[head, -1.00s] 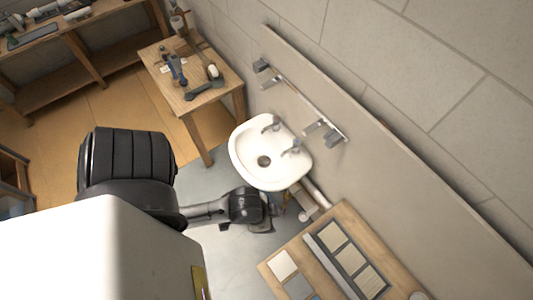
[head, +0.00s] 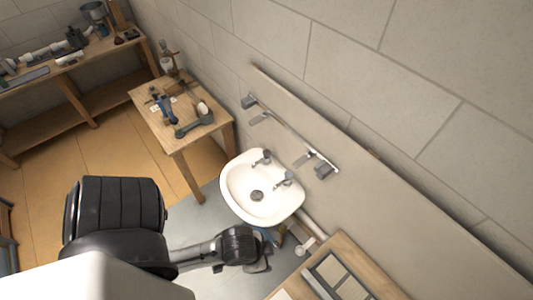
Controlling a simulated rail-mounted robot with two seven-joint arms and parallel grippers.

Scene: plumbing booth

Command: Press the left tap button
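A white washbasin (head: 236,190) is fixed to the wall panel in the middle of the head view. Two small grey taps stand on its wall-side rim: the left tap (head: 262,158) and the right tap (head: 285,178). Their buttons are too small to make out clearly. My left gripper (head: 262,260) is below the basin in the picture, apart from both taps. It is small and partly hidden by its dark wrist, so its opening cannot be told. My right gripper is not in view.
A metal rail (head: 285,133) with grey fittings is on the wall panel above the basin. A wooden table (head: 180,140) with tools stands at the left. Another wooden table (head: 345,245) with tile samples stands at the lower right. A pipe (head: 315,225) runs beside the basin.

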